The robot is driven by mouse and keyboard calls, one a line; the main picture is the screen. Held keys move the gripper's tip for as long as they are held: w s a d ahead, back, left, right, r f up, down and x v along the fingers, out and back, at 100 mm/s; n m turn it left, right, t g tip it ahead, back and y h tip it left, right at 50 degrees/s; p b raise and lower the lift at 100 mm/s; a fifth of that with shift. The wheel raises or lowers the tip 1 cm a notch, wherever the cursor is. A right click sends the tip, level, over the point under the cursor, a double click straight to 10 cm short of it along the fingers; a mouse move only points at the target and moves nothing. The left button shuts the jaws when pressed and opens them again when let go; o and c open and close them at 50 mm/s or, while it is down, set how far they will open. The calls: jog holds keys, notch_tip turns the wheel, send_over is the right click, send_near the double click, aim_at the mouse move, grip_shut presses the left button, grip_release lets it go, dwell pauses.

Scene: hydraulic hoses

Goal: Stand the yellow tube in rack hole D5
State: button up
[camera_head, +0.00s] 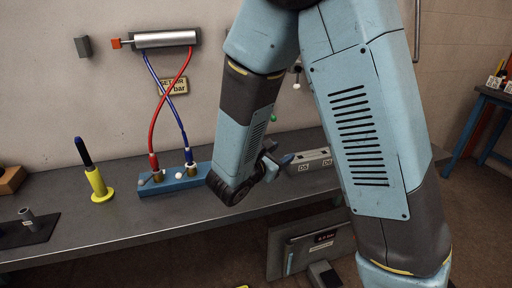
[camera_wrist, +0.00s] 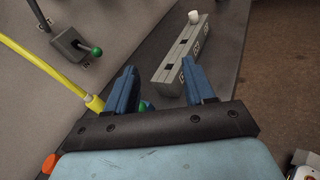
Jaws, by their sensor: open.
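In the wrist view a long thin yellow tube or hose (camera_wrist: 48,72) slants down from the left edge to a thicker end beside the left finger, outside the jaws. In the head view no such tube shows; my arm covers much of the bench there. The grey rack (camera_wrist: 163,78) lies beyond my fingertips, with square holes along its top and small labels on its side. In the head view the rack (camera_head: 309,162) shows right of my gripper, its labels too small to read surely. My gripper (camera_head: 276,162) is open above the bench; its fingers (camera_wrist: 160,82) stand apart with nothing gripped.
A blue block (camera_head: 170,184) holds crossing red and blue hoses left of my gripper. A yellow stand with a dark handle (camera_head: 98,184) is farther left. A valve with a green knob (camera_wrist: 97,50) is on the wall. A white piece (camera_wrist: 194,17) stands at the rack's far end.

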jog(key=a+f+n+t+y, duration=0.1)
jog(key=a+n, duration=0.1)
jog(key=a, duration=0.1)
jog(key=a+f+n+t+y, duration=0.2)
jog(key=a, duration=0.2)
jog(key=a+f+n+t+y, duration=0.1)
jog(key=a+f+n+y, duration=0.1)
jog(key=a+n, duration=0.1)
jog(key=shift+w+a+f+t, duration=0.1)
jog(key=shift+a+f+t, duration=0.2)
jog(key=shift+a, duration=0.1)
jog(key=shift+w+a, duration=0.15)
jog(key=shift+w, duration=0.05)
jog(key=x, duration=1.3)
jog(key=shift+w+a, duration=0.15)
jog(key=shift+w, duration=0.1)
grip_shut()
